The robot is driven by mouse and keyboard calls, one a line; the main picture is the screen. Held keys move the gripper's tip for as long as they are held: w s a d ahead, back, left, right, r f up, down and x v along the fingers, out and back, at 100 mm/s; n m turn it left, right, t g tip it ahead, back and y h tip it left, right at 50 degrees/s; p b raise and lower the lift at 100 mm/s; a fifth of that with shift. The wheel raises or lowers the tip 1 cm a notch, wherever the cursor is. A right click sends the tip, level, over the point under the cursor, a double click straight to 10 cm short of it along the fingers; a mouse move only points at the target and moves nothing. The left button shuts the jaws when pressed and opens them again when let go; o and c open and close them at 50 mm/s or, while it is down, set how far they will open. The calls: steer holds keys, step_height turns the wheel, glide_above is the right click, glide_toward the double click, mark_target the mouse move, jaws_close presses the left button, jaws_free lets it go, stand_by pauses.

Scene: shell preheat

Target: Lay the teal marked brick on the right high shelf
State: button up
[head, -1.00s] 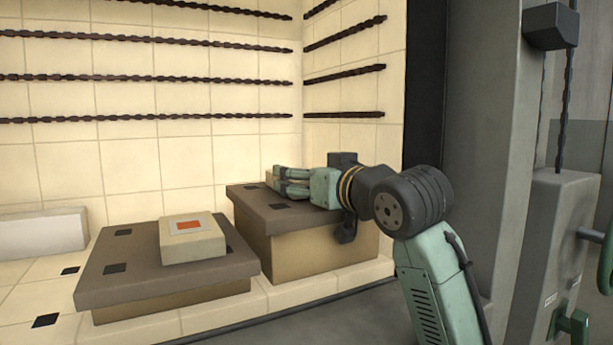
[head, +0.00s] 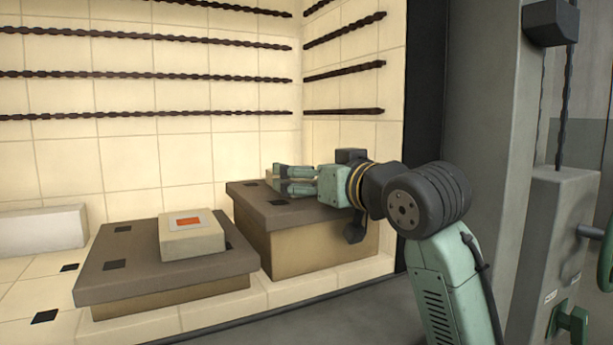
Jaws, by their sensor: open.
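The right high shelf (head: 255,197) is a dark brown slab on a tan block, with dark square marks on top.
A cream brick (head: 192,243) with an orange-red mark sits on the lower left shelf (head: 125,266). A white block (head: 42,231) stands far left. Dark twisted rods line the tiled walls. A grey pillar (head: 478,120) stands right of my arm.

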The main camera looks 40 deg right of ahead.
steer(key=b+v, duration=0.1)
steer(key=v, duration=0.9)
